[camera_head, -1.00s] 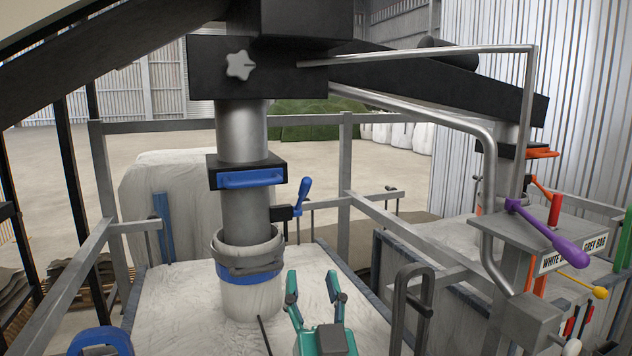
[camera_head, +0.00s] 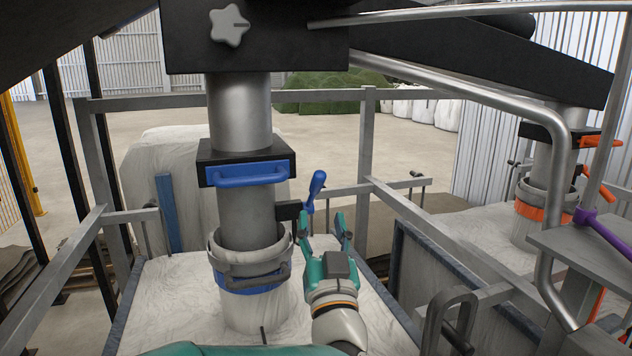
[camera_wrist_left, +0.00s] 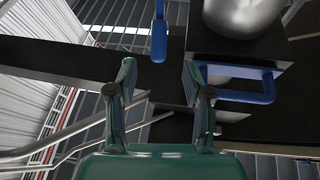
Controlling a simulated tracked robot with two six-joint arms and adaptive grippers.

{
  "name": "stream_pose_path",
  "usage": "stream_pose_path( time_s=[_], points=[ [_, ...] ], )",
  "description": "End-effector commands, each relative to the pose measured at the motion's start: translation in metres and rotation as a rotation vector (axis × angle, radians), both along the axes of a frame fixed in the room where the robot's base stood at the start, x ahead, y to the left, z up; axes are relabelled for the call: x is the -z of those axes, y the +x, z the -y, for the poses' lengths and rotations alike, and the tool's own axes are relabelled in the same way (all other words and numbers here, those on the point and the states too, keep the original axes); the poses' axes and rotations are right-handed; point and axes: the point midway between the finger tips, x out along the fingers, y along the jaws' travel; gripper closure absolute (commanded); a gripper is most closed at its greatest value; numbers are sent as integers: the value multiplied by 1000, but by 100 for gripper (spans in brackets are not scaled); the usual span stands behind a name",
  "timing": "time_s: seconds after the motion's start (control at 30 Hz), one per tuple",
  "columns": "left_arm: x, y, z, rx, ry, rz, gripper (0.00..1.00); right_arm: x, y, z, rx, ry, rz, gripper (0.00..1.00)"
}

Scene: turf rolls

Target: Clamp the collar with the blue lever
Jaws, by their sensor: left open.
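The blue lever (camera_head: 316,188) stands upright, tilted slightly right, on a black bracket (camera_head: 288,210) beside the metal spout (camera_head: 248,212). A grey collar (camera_head: 247,262) with a blue band (camera_head: 258,284) surrounds the white bag neck (camera_head: 250,312) at the spout's lower end. My left gripper (camera_head: 322,228) is open and empty, its fingers pointing up just below the lever's knob. In the left wrist view the lever (camera_wrist_left: 159,35) appears beyond and between the open fingertips (camera_wrist_left: 158,72), seemingly apart from them. My right gripper is not in view.
A blue handle (camera_head: 247,173) sits on the black block above the collar. Grey frame rails (camera_head: 435,238) run behind and to the right. A second spout with an orange collar (camera_head: 541,211) and a purple lever (camera_head: 590,216) stand at the right.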

Motion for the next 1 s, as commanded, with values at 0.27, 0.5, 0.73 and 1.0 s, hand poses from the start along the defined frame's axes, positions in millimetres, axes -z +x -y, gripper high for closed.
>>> stream_pose_path(
  time_s=[0.27, 0.5, 0.73, 1.0],
  points=[
    [-24, 56, -9, 1, 0, 1, 49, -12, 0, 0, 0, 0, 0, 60],
    [-36, 85, -13, 4, 1, 0, 49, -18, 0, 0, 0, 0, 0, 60],
    [-39, 92, -14, 6, 1, 0, 49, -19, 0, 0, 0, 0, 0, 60],
    [-38, 92, -14, 6, 0, 0, 59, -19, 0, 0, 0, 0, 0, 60]
  ],
)
